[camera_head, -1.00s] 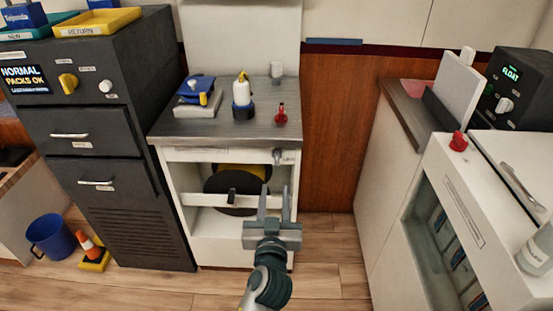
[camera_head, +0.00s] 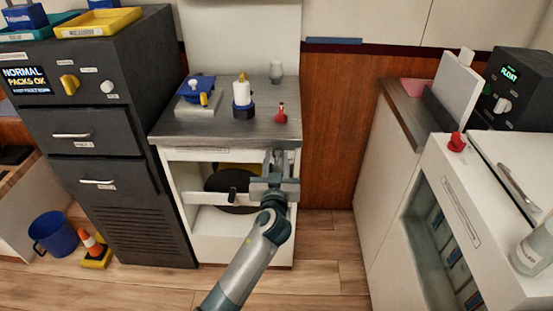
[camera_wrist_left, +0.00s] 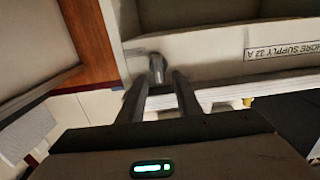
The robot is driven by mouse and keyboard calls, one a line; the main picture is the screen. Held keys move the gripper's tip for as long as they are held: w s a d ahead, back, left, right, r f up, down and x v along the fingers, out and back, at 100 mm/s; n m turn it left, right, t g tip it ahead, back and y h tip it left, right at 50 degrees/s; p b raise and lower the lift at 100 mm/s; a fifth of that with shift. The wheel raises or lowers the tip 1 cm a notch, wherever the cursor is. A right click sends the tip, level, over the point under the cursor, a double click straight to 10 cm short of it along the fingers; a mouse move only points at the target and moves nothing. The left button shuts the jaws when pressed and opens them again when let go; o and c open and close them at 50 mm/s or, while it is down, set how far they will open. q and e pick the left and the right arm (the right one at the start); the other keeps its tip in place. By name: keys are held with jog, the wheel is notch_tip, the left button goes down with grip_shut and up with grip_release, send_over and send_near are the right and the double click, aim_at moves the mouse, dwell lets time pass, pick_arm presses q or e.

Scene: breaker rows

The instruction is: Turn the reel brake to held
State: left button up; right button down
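A small grey knob (camera_wrist_left: 157,66), which I take to be the reel brake, sticks out of the white cabinet's front frame. My left gripper is in front of the cabinet's upper right corner in the head view (camera_head: 278,160) and mostly covers the knob there. In the left wrist view my left gripper (camera_wrist_left: 160,82) is open, with the knob between or just beyond its fingertips. I cannot tell whether they touch it. The reel (camera_head: 224,185), a dark disc with yellow behind, sits inside the cabinet, partly hidden by the crossbar. My right gripper is not in view.
The white cabinet (camera_head: 182,210) has a grey top (camera_head: 215,130) holding a bottle, a red-topped item and a blue item. A dark drawer unit (camera_head: 130,150) stands left. A white counter unit (camera_head: 440,165) stands right. A blue bucket (camera_head: 53,233) is on the floor.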

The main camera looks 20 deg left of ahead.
pick_arm(q)
grip_shut()
